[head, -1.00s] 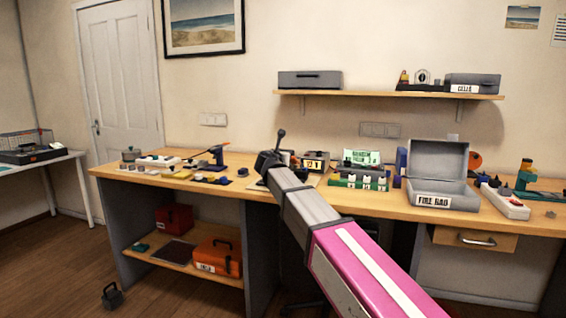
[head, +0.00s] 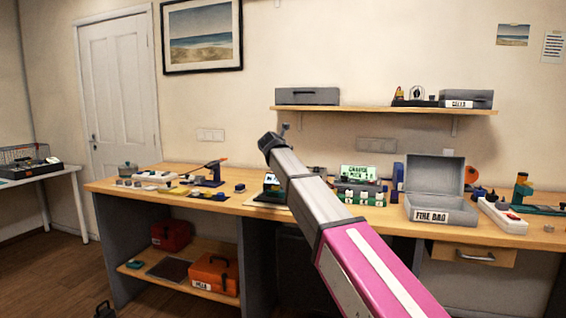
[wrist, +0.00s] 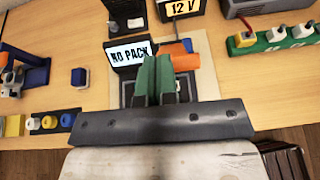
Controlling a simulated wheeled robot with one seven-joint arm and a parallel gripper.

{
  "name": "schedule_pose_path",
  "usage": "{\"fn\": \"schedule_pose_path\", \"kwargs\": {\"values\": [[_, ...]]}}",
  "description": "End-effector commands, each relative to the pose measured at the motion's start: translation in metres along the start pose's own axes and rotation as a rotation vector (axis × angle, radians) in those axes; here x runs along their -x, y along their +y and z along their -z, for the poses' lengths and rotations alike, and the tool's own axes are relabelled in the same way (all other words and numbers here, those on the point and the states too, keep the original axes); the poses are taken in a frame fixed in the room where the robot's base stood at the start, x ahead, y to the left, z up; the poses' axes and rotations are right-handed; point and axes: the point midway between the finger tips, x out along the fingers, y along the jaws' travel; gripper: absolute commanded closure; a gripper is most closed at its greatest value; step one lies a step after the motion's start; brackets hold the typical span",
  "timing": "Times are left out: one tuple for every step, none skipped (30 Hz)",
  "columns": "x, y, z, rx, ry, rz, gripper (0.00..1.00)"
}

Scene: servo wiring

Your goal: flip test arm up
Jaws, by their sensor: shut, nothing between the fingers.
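In the wrist view my gripper (wrist: 154,78) shows two green fingers side by side, shut and empty. They are over a small bench station with a lit "NO PACK" screen (wrist: 129,52). An orange part (wrist: 186,62) with a blue end shows just right of the fingertips, partly hidden by them; I cannot tell whether they touch. I cannot tell for sure whether this is the test arm. In the head view my forearm hides the fingers and most of the station. A blue stand (head: 208,176) with an orange-tipped lever is farther left on the bench.
A "12 V" box (wrist: 181,8) stands behind the station. A green strip with colored caps (wrist: 274,40) is at right, and a dark strip (wrist: 52,122) at left. The open grey box (head: 432,190) is right of my arm. Bare bench (wrist: 75,30) lies left of the screen.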

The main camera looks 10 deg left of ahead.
Motion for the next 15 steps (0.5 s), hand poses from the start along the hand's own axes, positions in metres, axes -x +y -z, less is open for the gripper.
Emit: {"fn": "schedule_pose_path", "kwargs": {"values": [[-0.005,0.002,-0.007,-0.002,0.027,0.001,1.00],[-0.006,0.002,-0.009,-0.001,0.038,0.001,1.00],[-0.007,0.001,-0.011,-0.001,0.034,0.001,1.00],[-0.009,0.001,-0.013,-0.001,0.033,0.001,1.00],[-0.010,0.001,-0.016,-0.001,0.033,0.001,1.00],[-0.012,0.001,-0.019,-0.001,0.033,0.001,1.00],[-0.014,0.001,-0.021,-0.001,0.032,0.001,1.00],[-0.016,0.001,-0.024,-0.001,0.032,0.001,1.00],[-0.018,0.001,-0.027,-0.001,0.032,0.002,1.00],[-0.020,0.000,-0.030,-0.001,0.032,0.002,1.00],[-0.022,0.000,-0.032,0.000,0.032,0.002,1.00],[-0.025,0.000,-0.035,0.000,0.031,0.002,1.00],[-0.026,0.001,-0.037,0.000,0.031,0.002,1.00],[-0.028,0.001,-0.039,0.000,0.031,0.002,1.00],[-0.031,0.001,-0.042,0.000,0.031,0.002,1.00]]}}
